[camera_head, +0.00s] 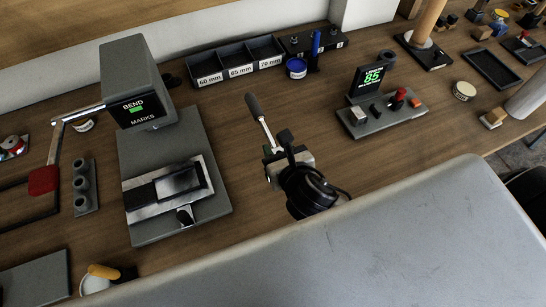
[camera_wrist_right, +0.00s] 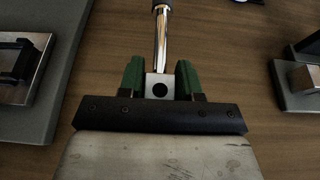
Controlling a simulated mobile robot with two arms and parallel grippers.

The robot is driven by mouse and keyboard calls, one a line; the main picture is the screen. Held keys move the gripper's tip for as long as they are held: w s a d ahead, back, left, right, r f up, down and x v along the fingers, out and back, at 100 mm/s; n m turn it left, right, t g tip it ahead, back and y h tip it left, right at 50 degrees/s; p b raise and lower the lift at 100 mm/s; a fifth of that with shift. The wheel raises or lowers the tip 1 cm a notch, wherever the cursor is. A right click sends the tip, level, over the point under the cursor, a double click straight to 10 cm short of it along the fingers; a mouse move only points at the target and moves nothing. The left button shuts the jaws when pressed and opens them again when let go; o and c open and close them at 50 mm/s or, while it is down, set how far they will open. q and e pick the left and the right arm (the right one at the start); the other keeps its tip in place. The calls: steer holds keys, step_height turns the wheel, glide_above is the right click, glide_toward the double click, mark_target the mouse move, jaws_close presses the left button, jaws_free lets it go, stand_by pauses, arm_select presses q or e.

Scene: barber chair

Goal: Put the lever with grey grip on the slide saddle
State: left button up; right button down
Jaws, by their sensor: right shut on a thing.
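The lever with grey grip (camera_head: 254,106) is in my right gripper (camera_head: 284,150), above the table right of the bending machine. Its dark grip points up and to the left in the head view. In the right wrist view, the green fingers of my right gripper (camera_wrist_right: 159,82) are shut on the lever's silver end block (camera_wrist_right: 159,90), and the shiny rod extends away. The black slide saddle, as it appears, (camera_head: 168,187) sits on a silver plate on the machine's grey base, left of the gripper and apart from the lever. My left gripper is out of view.
The grey machine (camera_head: 137,82) reading "BEND MARKS" rises behind the saddle. A small black knob (camera_head: 185,215) stands before it. A grey base with a green "85" display (camera_head: 370,78) is to the right. Labelled black bins (camera_head: 236,66) line the back. Bare wood separates gripper and machine.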

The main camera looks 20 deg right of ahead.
steer(key=shift+w+a+f, duration=0.3)
steer(key=shift+w+f, duration=0.1)
steer(key=shift+w, duration=0.05)
steer(key=shift+f+b, duration=0.5)
steer(key=shift+f, duration=1.4)
steer(key=shift+f, duration=0.1)
steer(key=c, duration=0.8)
jaws_free()
